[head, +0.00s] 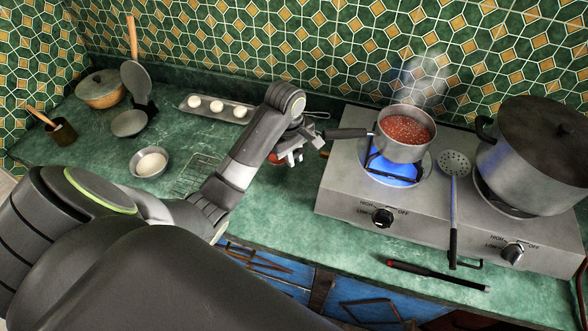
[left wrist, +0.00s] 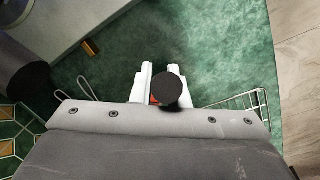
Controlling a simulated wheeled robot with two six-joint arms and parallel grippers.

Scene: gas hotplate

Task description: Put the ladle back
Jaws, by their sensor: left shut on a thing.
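My left gripper (head: 290,155) is low over the counter, just left of the hotplate. In the left wrist view its pale fingers (left wrist: 160,86) are shut on a dark round-ended thing (left wrist: 172,91), seen end-on. It may be a ladle's handle; the rest of it is hidden, so I cannot tell. A little red shows under it between the fingers. A skimmer (head: 454,164) with a perforated round head and long dark handle lies on the hotplate between the burners. No ladle bowl shows clearly. My right gripper is not in view.
The hotplate (head: 345,198) carries a saucepan of red sauce (head: 403,145) over a blue flame and a large lidded pot (head: 540,170). A red-tipped black stick (head: 435,274) lies in front.

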